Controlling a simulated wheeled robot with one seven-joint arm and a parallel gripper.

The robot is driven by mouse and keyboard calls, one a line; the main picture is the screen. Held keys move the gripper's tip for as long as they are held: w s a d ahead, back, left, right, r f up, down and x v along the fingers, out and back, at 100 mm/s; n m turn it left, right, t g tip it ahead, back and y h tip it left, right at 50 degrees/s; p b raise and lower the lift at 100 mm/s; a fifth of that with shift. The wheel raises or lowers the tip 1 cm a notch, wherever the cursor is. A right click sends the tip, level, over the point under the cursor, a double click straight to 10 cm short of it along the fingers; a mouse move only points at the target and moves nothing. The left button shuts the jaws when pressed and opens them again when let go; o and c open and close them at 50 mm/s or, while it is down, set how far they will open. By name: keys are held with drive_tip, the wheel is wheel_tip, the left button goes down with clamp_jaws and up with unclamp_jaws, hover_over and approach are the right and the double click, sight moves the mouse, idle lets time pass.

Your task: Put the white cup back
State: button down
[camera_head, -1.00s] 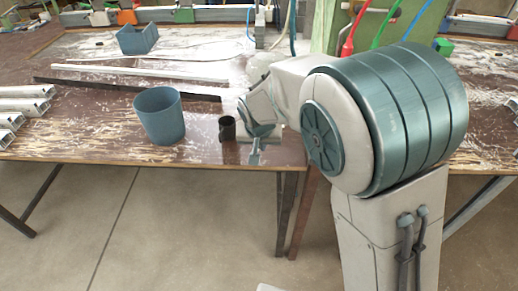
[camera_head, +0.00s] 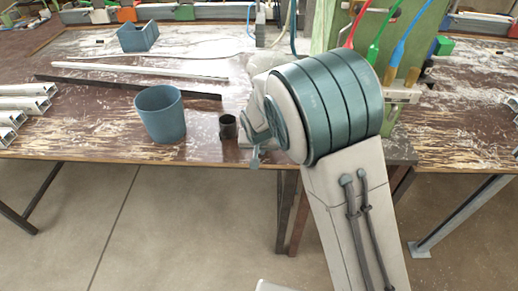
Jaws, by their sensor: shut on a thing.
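I do not make out a white cup in the head view. My gripper is not clearly visible; my own large teal and grey arm joint covers the area where the arm's far end lies. A small teal piece (camera_head: 256,158) shows at the table's front edge, just left of the joint. I cannot tell what it belongs to. A small black cup (camera_head: 228,128) stands upright just left of it. What lies behind my arm is hidden.
A larger blue-grey bin (camera_head: 161,115) stands near the front edge. A blue holder (camera_head: 138,38) sits further back. Pale profiles (camera_head: 22,104) lie at the left, and long bars (camera_head: 140,71) cross the table. A green panel (camera_head: 425,35) with coloured hoses stands behind my arm.

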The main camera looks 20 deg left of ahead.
drive_tip(key=c, duration=1.6)
unclamp_jaws()
drive_tip(key=shift+o, duration=0.2)
drive_tip(key=shift+r+p, duration=0.2)
drive_tip(key=shift+p, duration=0.1)
drive_tip(key=b+v, duration=0.1)
drive_tip(key=v, duration=1.1)
drive_tip(key=shift+f, duration=0.1)
